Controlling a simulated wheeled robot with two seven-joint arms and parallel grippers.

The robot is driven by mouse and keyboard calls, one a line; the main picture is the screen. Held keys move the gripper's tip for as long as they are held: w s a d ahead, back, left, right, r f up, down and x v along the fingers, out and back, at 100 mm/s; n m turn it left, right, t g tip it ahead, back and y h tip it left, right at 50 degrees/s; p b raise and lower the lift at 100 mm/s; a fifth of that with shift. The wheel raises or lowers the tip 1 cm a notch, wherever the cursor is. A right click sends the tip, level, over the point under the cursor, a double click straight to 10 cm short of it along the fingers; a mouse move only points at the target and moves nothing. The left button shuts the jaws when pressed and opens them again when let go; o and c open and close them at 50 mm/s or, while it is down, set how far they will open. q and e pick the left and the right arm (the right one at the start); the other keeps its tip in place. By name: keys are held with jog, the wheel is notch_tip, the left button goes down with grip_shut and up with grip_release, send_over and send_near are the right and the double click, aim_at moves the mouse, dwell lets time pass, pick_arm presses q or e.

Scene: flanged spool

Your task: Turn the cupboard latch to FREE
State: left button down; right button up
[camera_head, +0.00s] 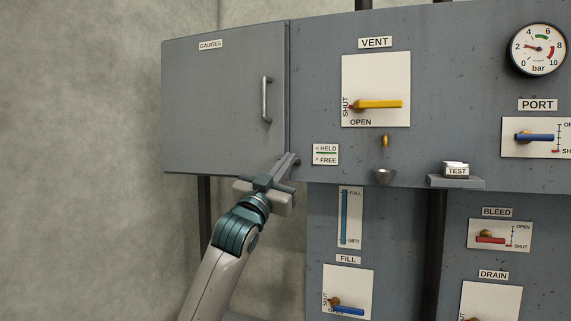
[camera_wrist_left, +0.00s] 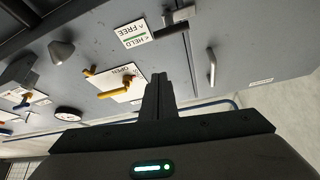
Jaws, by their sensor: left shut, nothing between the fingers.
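The cupboard door marked GAUGES (camera_head: 225,110) is closed. The latch (camera_wrist_left: 171,31) shows in the left wrist view as a dark bar between the HELD/FREE label and the door's edge, lying across toward the door, along the HELD direction. The HELD/FREE label (camera_head: 325,154) is right of the door's lower corner; it also shows in the left wrist view (camera_wrist_left: 136,33). My left gripper (camera_head: 291,160) is shut and empty at that corner, hiding most of the latch in the head view. Its fingers (camera_wrist_left: 160,80) appear apart from the latch. My right gripper is out of view.
The door has an upright bar handle (camera_head: 266,99). Right of it are the yellow VENT lever (camera_head: 379,104), a small cup (camera_head: 383,176) and the TEST shelf (camera_head: 455,182). The FILL plate (camera_head: 348,290) is below. Left of the cupboard is bare wall.

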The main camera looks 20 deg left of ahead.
aim_at(298, 161)
pick_arm(q)
jog(key=p+x, duration=0.5)
jog(key=x, duration=0.3)
jog(key=f, duration=0.1)
jog(key=f+p, duration=0.1)
jog(key=f, duration=0.2)
jog(key=shift+w+a, duration=0.3)
jog(key=shift+w, duration=0.1)
jog(key=shift+d, duration=0.1)
